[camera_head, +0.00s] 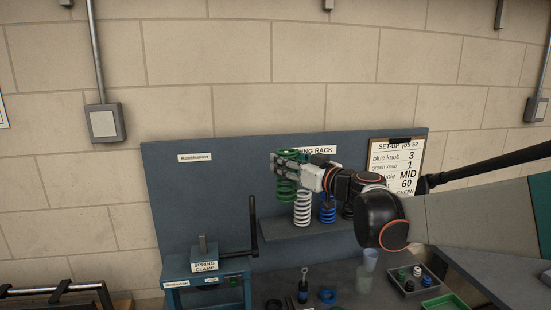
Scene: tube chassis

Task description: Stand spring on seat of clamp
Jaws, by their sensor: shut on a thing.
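My gripper (296,167) is shut on a green coil spring (286,188). The spring hangs upright in the air in front of the blue back panel, left of the spring rack's label. The blue spring clamp (205,267) stands on the bench at lower left, below and left of my gripper. A small block with an upright rod sits on its top, and a dark crank handle (253,225) rises at its right. I cannot make out the clamp's seat clearly at this size.
The rack shelf (275,235) carries a white spring (302,208), a blue spring (328,208) and a dark spring. A set-up card (395,165) hangs at right. A parts tray (414,282), a green tray (445,302), a clear cup (370,258) and blue rings (327,296) lie on the bench.

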